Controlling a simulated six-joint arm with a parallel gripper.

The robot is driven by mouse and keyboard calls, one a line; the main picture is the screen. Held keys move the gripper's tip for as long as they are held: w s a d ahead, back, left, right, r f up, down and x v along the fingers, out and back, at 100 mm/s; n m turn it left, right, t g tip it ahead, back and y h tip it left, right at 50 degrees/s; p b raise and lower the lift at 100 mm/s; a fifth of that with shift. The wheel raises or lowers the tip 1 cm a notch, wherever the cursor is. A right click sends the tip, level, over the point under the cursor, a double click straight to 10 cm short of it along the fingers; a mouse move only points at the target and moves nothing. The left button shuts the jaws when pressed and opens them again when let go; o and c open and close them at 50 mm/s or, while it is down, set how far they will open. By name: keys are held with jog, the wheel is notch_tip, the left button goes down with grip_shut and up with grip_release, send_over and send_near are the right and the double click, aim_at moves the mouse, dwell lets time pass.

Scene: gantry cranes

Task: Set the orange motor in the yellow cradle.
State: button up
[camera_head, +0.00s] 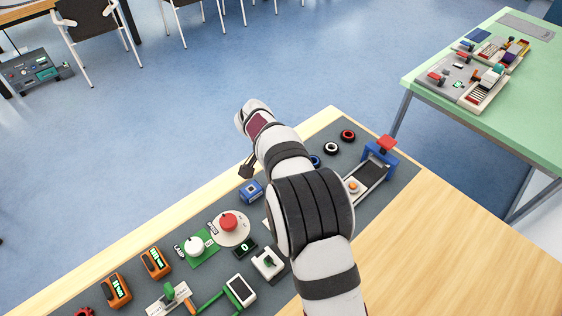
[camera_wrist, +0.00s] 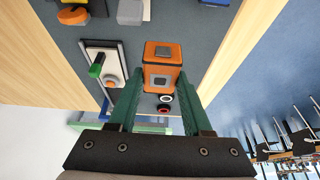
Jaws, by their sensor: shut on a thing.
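The orange motor (camera_wrist: 163,66), a boxy block with grey square faces, sits between the green fingers of my gripper (camera_wrist: 163,84) in the wrist view. The gripper is shut on it, one finger at each side. In the head view my arm hides the motor, and only a dark part near my arm's end shows. I cannot make out a yellow cradle for certain in either view. A rounded yellow-orange part (camera_wrist: 72,16) shows at the wrist view's top left, but I cannot tell what it is.
A blue gantry (camera_head: 378,158) with a red top stands over a track at the mat's right. Black-and-white and red rings (camera_head: 348,134) lie near it. Left of my arm are a blue box (camera_head: 251,191), a red button (camera_head: 229,222) and orange meters (camera_head: 117,290).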

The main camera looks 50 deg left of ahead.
jog(key=s+d, duration=0.7)
jog(key=d, duration=0.6)
jog(key=shift+s+f, duration=0.15)
jog(key=shift+f, duration=1.45)
jog(key=shift+s+f, duration=0.1)
jog(key=shift+f, duration=1.45)
jog(key=shift+f, duration=0.75)
jog(key=o, duration=1.3)
jog(key=shift+a, duration=0.1)
